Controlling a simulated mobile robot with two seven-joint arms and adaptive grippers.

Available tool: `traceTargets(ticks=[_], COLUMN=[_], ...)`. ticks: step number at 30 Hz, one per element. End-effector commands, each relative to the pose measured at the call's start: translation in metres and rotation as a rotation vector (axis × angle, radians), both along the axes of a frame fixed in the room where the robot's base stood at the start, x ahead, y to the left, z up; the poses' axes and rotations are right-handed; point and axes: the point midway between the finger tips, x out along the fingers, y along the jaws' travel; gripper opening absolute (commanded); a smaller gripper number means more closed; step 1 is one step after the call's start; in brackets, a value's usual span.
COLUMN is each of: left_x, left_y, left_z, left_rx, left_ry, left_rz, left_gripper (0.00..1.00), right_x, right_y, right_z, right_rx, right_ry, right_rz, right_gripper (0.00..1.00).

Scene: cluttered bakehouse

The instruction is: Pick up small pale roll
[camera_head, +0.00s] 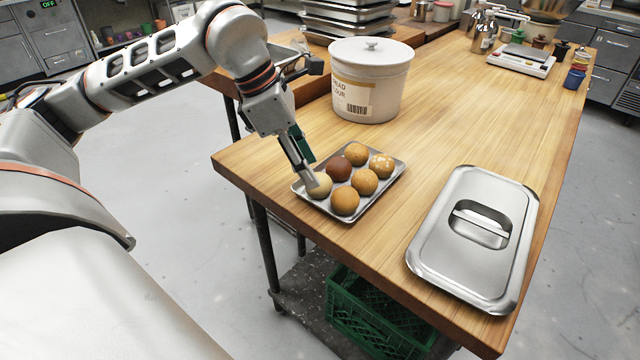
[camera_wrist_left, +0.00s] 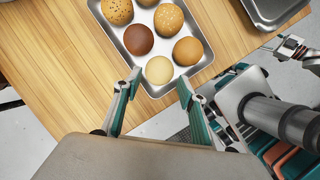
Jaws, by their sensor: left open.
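The small pale roll (camera_head: 320,186) sits in the front left corner of a metal tray (camera_head: 385,191), among several browner rolls. In the left wrist view the pale roll (camera_wrist_left: 159,69) lies just beyond and between the fingertips. My left gripper (camera_head: 307,178) is open and empty, reaching down over the tray's left corner; its fingers (camera_wrist_left: 159,82) are on either side of the roll's near edge. In the head view the fingers hide part of the roll. I cannot tell whether they touch it.
A dark brown roll (camera_head: 339,168) and a golden roll (camera_head: 345,201) sit close beside the pale one. A white flour bin (camera_head: 370,85) stands behind the tray. A metal lid (camera_head: 470,245) lies to the right. The wooden table (camera_head: 450,120) is clear between them and the scale (camera_head: 521,60).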

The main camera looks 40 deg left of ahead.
Motion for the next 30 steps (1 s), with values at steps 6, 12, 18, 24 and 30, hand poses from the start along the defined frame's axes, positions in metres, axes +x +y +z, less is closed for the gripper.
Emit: traceTargets(ticks=[6, 12, 18, 24, 30], left_x=[0.009, 0.011, 0.011, 0.011, 0.011], left_y=[-0.01, -0.012, -0.012, -0.012, -0.012], left_z=[-0.033, -0.035, -0.035, -0.035, -0.031], left_rx=[-0.002, -0.001, -0.001, -0.001, -0.001], left_ry=[0.008, 0.001, 0.001, 0.001, 0.001], left_rz=[-0.002, -0.001, -0.001, -0.001, -0.001], left_gripper=[0.41, 0.41, 0.24, 0.24, 0.24], right_x=[0.004, 0.012, 0.012, 0.008, 0.004], right_y=[0.002, 0.003, 0.003, 0.004, 0.004], right_z=[0.002, 0.008, 0.008, 0.006, 0.003], right_rx=[0.004, 0.005, 0.005, 0.005, 0.008], right_ry=[-0.012, -0.029, -0.029, -0.021, -0.011], right_rz=[0.005, 0.008, 0.008, 0.008, 0.004], right_gripper=[0.5, 0.5, 0.5, 0.5, 0.5])
